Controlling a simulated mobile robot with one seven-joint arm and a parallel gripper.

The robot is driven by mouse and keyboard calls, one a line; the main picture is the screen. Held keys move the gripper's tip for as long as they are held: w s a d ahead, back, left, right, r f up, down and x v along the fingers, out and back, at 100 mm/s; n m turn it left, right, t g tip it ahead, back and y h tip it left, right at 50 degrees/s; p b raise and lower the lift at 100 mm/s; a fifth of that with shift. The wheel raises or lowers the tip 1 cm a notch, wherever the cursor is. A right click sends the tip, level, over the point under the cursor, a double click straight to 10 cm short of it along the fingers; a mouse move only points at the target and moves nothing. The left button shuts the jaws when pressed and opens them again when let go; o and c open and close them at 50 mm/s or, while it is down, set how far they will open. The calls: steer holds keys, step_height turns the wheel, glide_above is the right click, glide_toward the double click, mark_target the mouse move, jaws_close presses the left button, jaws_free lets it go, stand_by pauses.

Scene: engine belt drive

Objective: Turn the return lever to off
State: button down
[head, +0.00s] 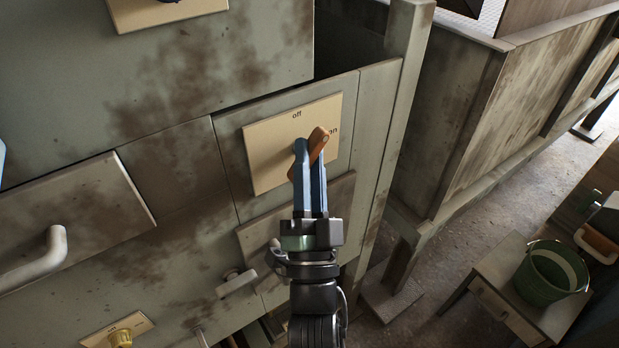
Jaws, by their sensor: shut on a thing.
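The return lever (318,144) is an orange-brown handle on a cream plate (262,158) fixed to the grey cabinet front. The lever's visible end points up and to the right, between the two marks and close to "on". My gripper (309,158) reaches up from below, with its blue fingers shut on the lever. The fingers hide part of the lever and its pivot.
Drawers with a pale handle (40,258) and a small knob (236,283) stand out left of and below my gripper. A yellow knob (121,338) is at the bottom left. A wooden post (398,110) rises right of the plate. A green bucket (551,272) stands on a small table at right.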

steer(key=n+y+b, duration=0.1)
steer(key=n+y, duration=0.2)
steer(key=n, duration=0.1)
steer(key=n+y+b, duration=0.1)
steer(key=n+y, duration=0.2)
steer(key=y, duration=0.1)
steer(key=n+y+b, duration=0.1)
steer(key=n+y, duration=0.2)
steer(key=n, duration=0.1)
steer(key=shift+f+n+g+y, duration=0.25)
steer(key=shift+n+g+y, duration=0.05)
steer(key=shift+d+n+g+y+b, duration=0.1)
steer(key=shift+n+g+y+b, duration=0.5)
steer(key=shift+n+y, duration=1.25)
steer(key=shift+r+n+g, duration=0.15)
steer(key=shift+n+g, duration=0.25)
steer(key=shift+n, duration=0.15)
steer(key=c, duration=0.7)
jaws_free()
steer(key=b+v, duration=0.1)
steer(key=v, duration=1.2)
steer(key=shift+w, duration=0.1)
steer(key=shift+r, duration=0.1)
